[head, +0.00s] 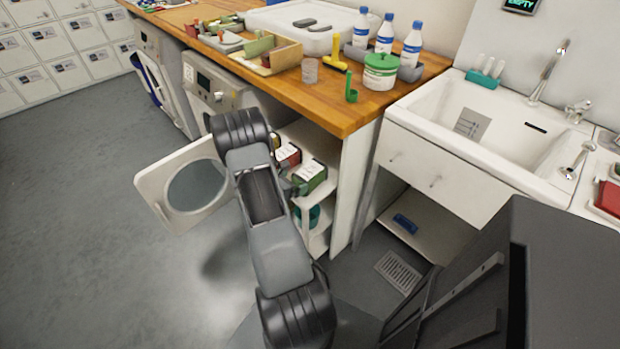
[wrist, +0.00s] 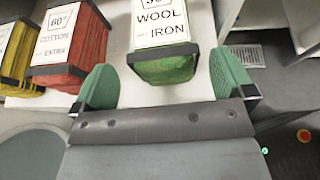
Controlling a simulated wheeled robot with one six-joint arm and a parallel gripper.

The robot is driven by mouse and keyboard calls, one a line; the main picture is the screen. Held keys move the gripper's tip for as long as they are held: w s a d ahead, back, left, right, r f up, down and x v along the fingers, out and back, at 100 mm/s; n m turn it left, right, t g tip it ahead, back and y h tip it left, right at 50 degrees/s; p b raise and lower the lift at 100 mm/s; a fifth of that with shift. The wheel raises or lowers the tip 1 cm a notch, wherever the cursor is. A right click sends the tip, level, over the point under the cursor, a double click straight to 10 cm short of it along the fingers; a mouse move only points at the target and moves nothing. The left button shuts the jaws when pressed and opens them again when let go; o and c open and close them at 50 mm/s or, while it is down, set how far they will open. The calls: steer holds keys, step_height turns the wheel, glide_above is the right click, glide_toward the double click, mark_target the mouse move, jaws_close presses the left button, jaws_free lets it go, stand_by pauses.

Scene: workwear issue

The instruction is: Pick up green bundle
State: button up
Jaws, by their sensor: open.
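The green bundle (wrist: 166,70) stands on a white shelf, with a white label reading WOOL and IRON; it also shows in the head view (head: 311,177) on the shelf under the counter. My gripper (wrist: 165,62) is open, with green finger pads on either side of the bundle's near end. A gap shows between each pad and the bundle, wider on the left. The bundle's far end is cut off in the wrist view. In the head view my arm hides most of the gripper.
A red bundle (wrist: 70,60) labelled COTTON stands to the left of the green one, with a yellow bundle (wrist: 20,45) beyond it. The open round washer door (head: 165,185) is left of my arm. The wooden counter (head: 345,115) overhangs the shelf (head: 322,222).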

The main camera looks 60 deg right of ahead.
mark_target(299, 179)
steer(key=shift+x, duration=2.65)
steer(key=shift+s, duration=0.1)
steer(key=shift+r, duration=0.1)
steer(key=c, duration=0.9)
